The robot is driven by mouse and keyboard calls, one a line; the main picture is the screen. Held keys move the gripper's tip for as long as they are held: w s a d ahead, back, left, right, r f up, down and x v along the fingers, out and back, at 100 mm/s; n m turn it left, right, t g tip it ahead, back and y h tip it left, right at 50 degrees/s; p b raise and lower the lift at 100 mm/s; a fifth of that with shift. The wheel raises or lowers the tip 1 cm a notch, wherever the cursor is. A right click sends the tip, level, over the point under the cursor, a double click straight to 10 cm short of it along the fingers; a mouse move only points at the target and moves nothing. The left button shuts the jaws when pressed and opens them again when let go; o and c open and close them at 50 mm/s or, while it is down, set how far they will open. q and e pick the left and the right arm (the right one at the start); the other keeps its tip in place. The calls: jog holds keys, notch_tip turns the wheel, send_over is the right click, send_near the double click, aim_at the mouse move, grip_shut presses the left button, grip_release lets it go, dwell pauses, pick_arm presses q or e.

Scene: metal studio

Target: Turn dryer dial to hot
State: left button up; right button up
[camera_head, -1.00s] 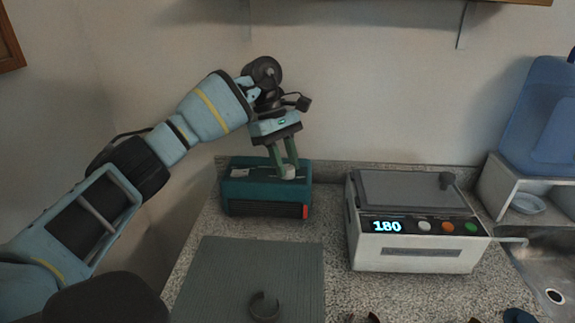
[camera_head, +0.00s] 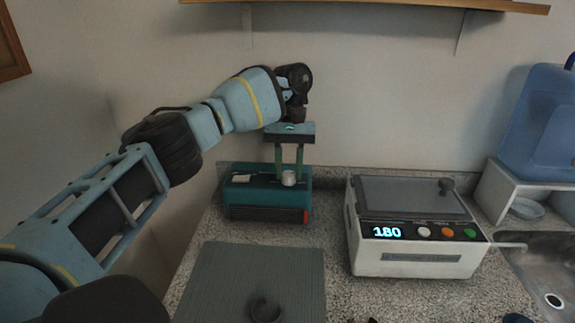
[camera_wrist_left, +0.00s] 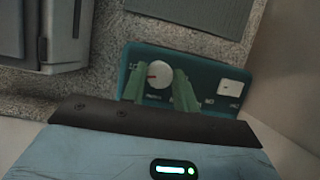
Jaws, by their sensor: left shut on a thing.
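The dryer (camera_head: 265,196) is a teal box at the back of the counter with a dark slotted front and a red part at its lower right. Its round white dial (camera_head: 289,178) is on top, toward the right. In the left wrist view the dial (camera_wrist_left: 159,72) has a red mark pointing left; the labels are too blurred to read. My left gripper (camera_head: 289,173) points straight down, shut on the dial, its green fingers on either side of it. My right gripper is not in view.
A white machine (camera_head: 418,265) showing 180, with several coloured buttons, stands to the right. A grey ribbed mat (camera_head: 225,285) bears a dark ring-shaped piece (camera_head: 265,308). A white switch plate (camera_wrist_left: 231,89) is on the dryer. A shelf (camera_head: 380,5) hangs above.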

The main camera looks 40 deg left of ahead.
pick_arm(q)
jog(key=shift+f+m, duration=0.1)
jog(key=shift+m, duration=0.5)
jog(key=o, duration=1)
jog(key=shift+c, duration=0.2)
